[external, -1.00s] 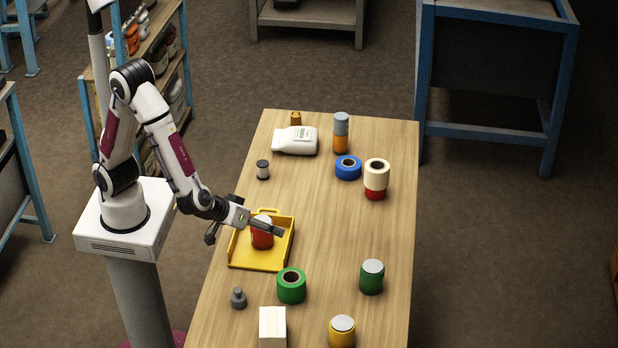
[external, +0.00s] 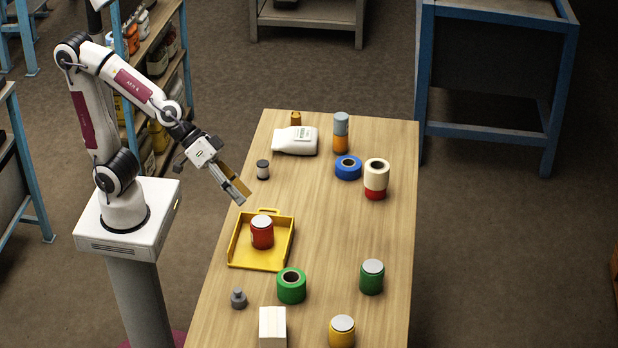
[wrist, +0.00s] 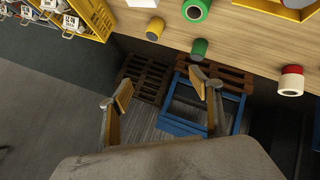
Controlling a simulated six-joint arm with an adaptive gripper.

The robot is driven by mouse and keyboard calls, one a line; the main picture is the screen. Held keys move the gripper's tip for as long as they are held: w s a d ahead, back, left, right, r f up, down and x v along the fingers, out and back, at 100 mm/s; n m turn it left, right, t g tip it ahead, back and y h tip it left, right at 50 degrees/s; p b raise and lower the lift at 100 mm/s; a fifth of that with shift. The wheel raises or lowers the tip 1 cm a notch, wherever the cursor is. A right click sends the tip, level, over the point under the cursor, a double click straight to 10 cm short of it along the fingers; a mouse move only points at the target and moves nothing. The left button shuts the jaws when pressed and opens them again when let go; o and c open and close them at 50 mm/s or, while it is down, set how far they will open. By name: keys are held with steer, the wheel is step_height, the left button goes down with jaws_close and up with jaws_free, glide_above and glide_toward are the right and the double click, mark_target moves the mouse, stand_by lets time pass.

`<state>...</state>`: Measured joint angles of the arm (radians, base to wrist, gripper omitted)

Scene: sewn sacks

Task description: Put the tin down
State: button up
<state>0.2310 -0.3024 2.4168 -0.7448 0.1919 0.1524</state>
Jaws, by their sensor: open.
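The red tin (external: 262,235) with a pale lid stands upright inside the yellow tray (external: 240,262) on the wooden table. My gripper (external: 242,194) is open and empty, above and to the left of the tin in the external view, clear of it. In the wrist view my gripper's two fingers (wrist: 162,92) are spread with nothing between them.
A green tape roll (external: 291,286), a green tin (external: 371,277), a yellow tin (external: 342,331) and a white block (external: 272,326) stand near the tray. The table's middle right (external: 340,235) is clear.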

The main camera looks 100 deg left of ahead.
steer(key=s+a+f+m+g+y, duration=0.1)
steer(key=s+a+g+y, duration=0.1)
steer(key=s+a, duration=0.4)
steer(key=s+a+f+m+g+y, duration=0.1)
steer(key=s+a+m+y, duration=0.1)
steer(key=s+a, duration=0.5)
steer(key=s, duration=0.6)
steer(key=shift+a+g, duration=0.15)
steer(key=shift+g, duration=0.25)
steer(key=shift+f, duration=0.1)
